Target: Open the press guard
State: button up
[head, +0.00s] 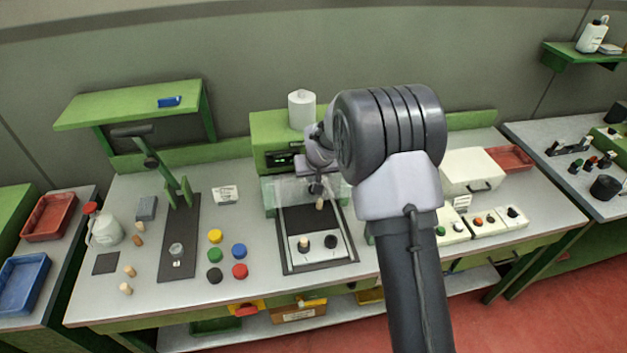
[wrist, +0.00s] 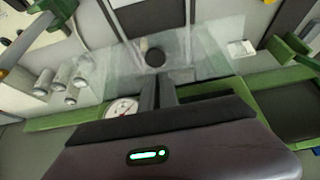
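The press guard (head: 292,193) is a clear panel at the front of the green press (head: 268,130) in the middle of the bench. In the wrist view the guard (wrist: 205,62) spans the area beyond my fingers, with a round dark knob (wrist: 155,57) on it. My gripper (head: 317,188) is in front of the press, by the guard. In the wrist view my gripper's fingers (wrist: 158,80) are close together and point toward the knob, which shows just past their tips. I cannot tell whether they touch it or hold anything. A small pale cork-like piece (head: 320,204) shows just below the gripper.
A dark-edged tray (head: 286,262) with a white block and two knobs lies before the press. A white roll (head: 302,108) stands on top of it. Coloured discs (head: 238,251) lie to the left, beside a lever press (head: 175,185). A white box (head: 473,170) stands right.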

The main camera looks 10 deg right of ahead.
jog(key=o, duration=0.9)
jog(key=shift+s, duration=0.15)
jog(key=shift+c, duration=0.2)
jog(key=v, duration=1.7)
jog(key=shift+p, duration=0.45)
jog(key=shift+s+r, duration=0.1)
